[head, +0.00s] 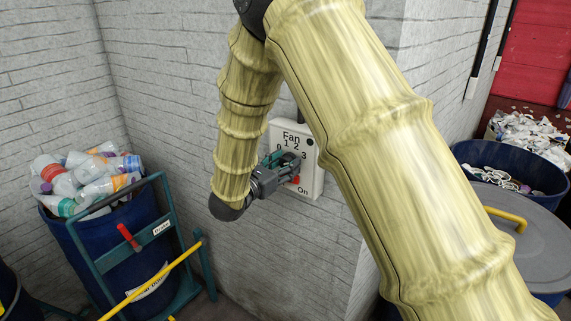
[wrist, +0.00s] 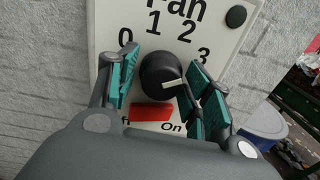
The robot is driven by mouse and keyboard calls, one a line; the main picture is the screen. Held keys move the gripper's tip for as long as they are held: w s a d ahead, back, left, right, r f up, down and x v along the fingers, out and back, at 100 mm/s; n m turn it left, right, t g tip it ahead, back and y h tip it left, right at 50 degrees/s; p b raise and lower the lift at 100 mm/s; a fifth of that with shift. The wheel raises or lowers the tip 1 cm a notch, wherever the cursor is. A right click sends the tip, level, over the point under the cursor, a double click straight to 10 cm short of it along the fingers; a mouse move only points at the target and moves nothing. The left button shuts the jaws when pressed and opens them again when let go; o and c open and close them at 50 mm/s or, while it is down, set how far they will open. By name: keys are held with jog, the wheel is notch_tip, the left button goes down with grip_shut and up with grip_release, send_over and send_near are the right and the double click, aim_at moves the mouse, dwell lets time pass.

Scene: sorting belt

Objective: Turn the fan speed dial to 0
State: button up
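The fan panel (head: 315,182) is a white box on the grey brick wall, marked "Fan" with 0, 1, 2 and 3 in an arc. In the wrist view, the black round dial (wrist: 158,70) has a white pointer mark slanting to the right, roughly toward the 3 side. My gripper (wrist: 165,85) is at the panel, its teal-padded fingers spread on either side of the dial. A small gap shows between the left finger and the dial; the right finger is close, and I cannot tell whether it touches. In the head view, my gripper (head: 287,163) hides most of the dial.
A red switch (wrist: 152,112) sits just below the dial, with "On" to its right. A dark round knob (wrist: 236,16) is at the panel's upper right. A blue bin of bottles (head: 100,245) on a trolley stands left; blue bins (head: 510,172) stand right.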

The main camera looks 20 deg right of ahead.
jog(key=c, duration=0.5)
